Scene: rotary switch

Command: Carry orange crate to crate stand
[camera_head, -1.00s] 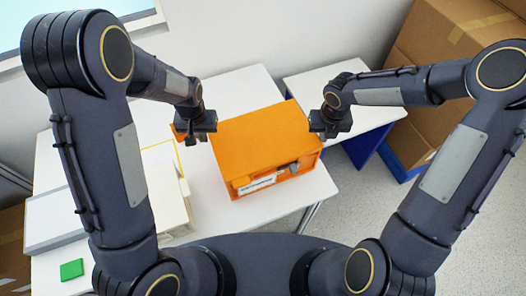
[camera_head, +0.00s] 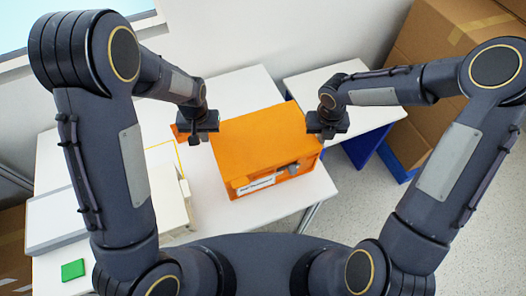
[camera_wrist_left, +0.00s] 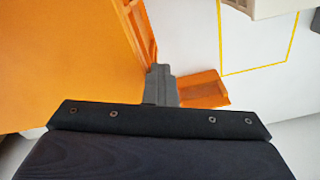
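The orange crate (camera_head: 262,140) sits on the white table, with a white label and a grey part on its near face. My left gripper (camera_head: 196,138) is at its left side. In the left wrist view the grey fingers (camera_wrist_left: 162,84) are close together at the crate's side (camera_wrist_left: 70,60), with an orange ledge (camera_wrist_left: 205,90) beside them; they look shut on it. My right gripper (camera_head: 322,133) is at the crate's right edge; its fingertips are too small to judge. A small white table with blue legs (camera_head: 330,72), possibly the crate stand, is behind right.
The white table (camera_head: 290,198) has bare room in front of the crate. A pale box (camera_head: 165,190), a grey panel (camera_head: 60,220) and a green block (camera_head: 73,270) are at left. Cardboard boxes (camera_head: 450,75) stand at right, beyond open floor.

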